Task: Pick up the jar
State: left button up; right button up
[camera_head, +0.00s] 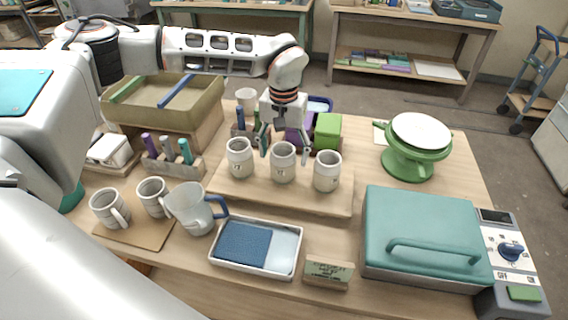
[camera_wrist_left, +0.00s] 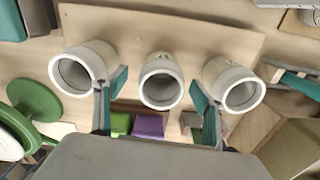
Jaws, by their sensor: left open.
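Three pale grey jars stand upright in a row on a low wooden board (camera_head: 230,190): a left jar (camera_head: 240,160), a middle jar (camera_head: 283,165) and a right jar (camera_head: 327,172). The wrist view shows their open mouths from above, with the middle jar (camera_wrist_left: 160,82) in the centre and the order reversed. My left gripper (camera_head: 284,153) is open, reaching down from behind the row. Its teal-padded fingers (camera_wrist_left: 160,92) are spread to either side of the middle jar, near the outer jars. Contact cannot be told. My right gripper is not in view.
Behind the jars are a green box (camera_head: 328,131) and a purple item. A green banding wheel (camera_head: 417,145) and teal-lidded case (camera_head: 425,235) stand right. Mugs (camera_head: 110,208), a pitcher (camera_head: 194,208) and a tray (camera_head: 257,247) are in front. The board's front strip is clear.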

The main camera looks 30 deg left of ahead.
pick_arm(q)
notch_tip(320, 180, down, 5)
jog(key=shift+a+f, duration=0.1)
jog(key=shift+a, duration=0.05)
jog(key=shift+w, duration=0.1)
jog(key=c, duration=1.4)
